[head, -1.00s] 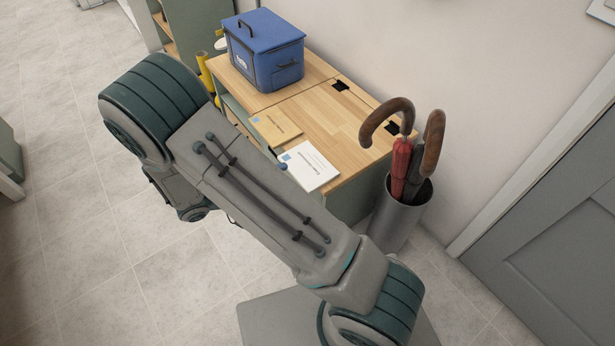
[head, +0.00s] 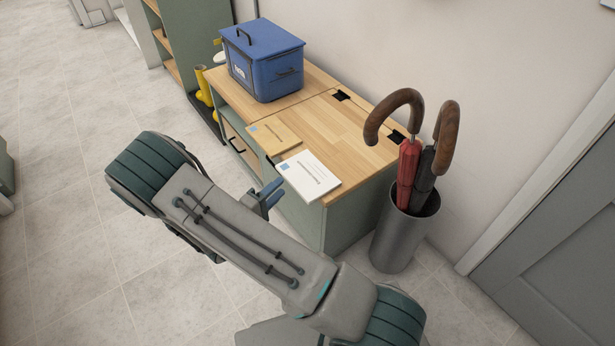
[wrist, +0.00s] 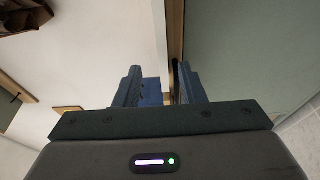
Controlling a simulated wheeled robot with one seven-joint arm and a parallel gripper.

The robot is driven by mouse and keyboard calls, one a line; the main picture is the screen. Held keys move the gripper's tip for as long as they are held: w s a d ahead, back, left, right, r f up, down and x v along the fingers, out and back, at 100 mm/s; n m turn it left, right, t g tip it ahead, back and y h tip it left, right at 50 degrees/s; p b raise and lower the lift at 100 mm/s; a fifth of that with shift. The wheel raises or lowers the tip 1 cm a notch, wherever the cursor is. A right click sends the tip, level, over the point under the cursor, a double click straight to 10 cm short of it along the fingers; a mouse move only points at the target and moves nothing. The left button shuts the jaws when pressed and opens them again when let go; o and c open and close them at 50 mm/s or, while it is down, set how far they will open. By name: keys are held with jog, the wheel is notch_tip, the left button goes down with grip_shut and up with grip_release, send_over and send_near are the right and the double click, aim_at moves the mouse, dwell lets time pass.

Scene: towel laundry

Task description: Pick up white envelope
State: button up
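The white envelope (head: 308,176) lies flat on the front corner of the wooden cabinet top, its front edge at or slightly past the cabinet's edge. It has a blue mark at its left corner. A tan envelope (head: 274,134) lies behind it. My gripper (head: 270,192) shows in the head view as blue fingers just in front of and below the white envelope, partly hidden by my arm. In the wrist view, my gripper (wrist: 162,80) has its two fingers apart. A pale surface fills much of that view; I cannot tell whether it is the envelope.
The cabinet top (head: 345,130) is bare at its right. A blue box (head: 264,60) stands at its back left. A metal stand (head: 402,235) with umbrellas is close to the cabinet's right side. Yellow boots (head: 203,88) are at the left. The floor in front is open.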

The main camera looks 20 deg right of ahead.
aim_at(287, 180)
jog(key=shift+b+x, duration=1)
jog(key=shift+x, duration=1.75)
jog(key=shift+w+a+f, duration=0.1)
jog(key=shift+w+f, duration=0.05)
jog(key=shift+f, duration=0.05)
grip_shut()
